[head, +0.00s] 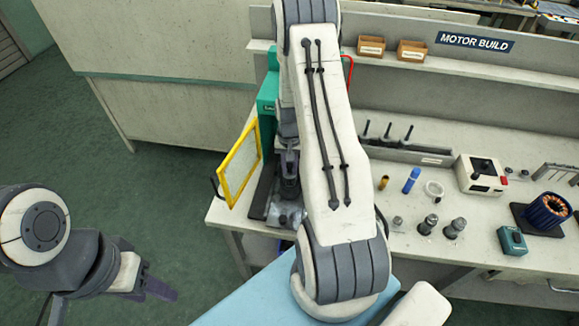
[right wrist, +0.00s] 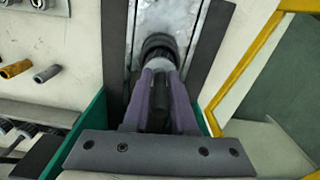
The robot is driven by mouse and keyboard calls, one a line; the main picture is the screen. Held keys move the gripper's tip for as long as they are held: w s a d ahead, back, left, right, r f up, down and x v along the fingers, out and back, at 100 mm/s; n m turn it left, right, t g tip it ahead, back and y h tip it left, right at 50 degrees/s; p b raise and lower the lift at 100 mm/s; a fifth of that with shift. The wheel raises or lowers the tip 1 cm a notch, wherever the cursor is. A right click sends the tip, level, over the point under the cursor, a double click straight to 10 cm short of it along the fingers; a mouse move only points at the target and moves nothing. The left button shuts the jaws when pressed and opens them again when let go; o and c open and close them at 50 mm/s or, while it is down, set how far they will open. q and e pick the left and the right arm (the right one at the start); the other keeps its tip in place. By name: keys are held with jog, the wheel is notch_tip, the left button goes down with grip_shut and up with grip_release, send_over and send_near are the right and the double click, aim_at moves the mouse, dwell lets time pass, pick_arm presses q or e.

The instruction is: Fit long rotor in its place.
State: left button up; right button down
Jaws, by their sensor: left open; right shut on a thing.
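My right gripper (right wrist: 158,95) is shut on a part with a light grey end and a dark ribbed body, seen nearly end-on in the right wrist view; it appears to be the long rotor (right wrist: 158,47). It stands over a grey metal bed (right wrist: 190,14) of the green-sided machine (head: 267,97). Whether its lower end is seated cannot be told, as the fingers and the part itself hide it. In the head view my right arm covers much of the machine. My left gripper (head: 115,306) is open and empty, low at the left, away from the bench.
A yellow-framed guard (head: 240,163) stands beside the machine. To the right on the bench are two dark-topped metal parts (head: 428,224), a blue cylinder (head: 411,180), a white control box (head: 481,174) and a wound stator (head: 547,212). Floor at left is clear.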

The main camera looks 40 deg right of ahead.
jog(key=shift+f, duration=0.3)
jog(key=c, duration=0.6)
grip_release()
jog(key=shift+c, duration=0.2)
jog(key=shift+o, duration=1.2)
jog(key=shift+r, duration=0.15)
jog(key=shift+r+p, duration=1.75)
jog(key=shift+r, duration=0.65)
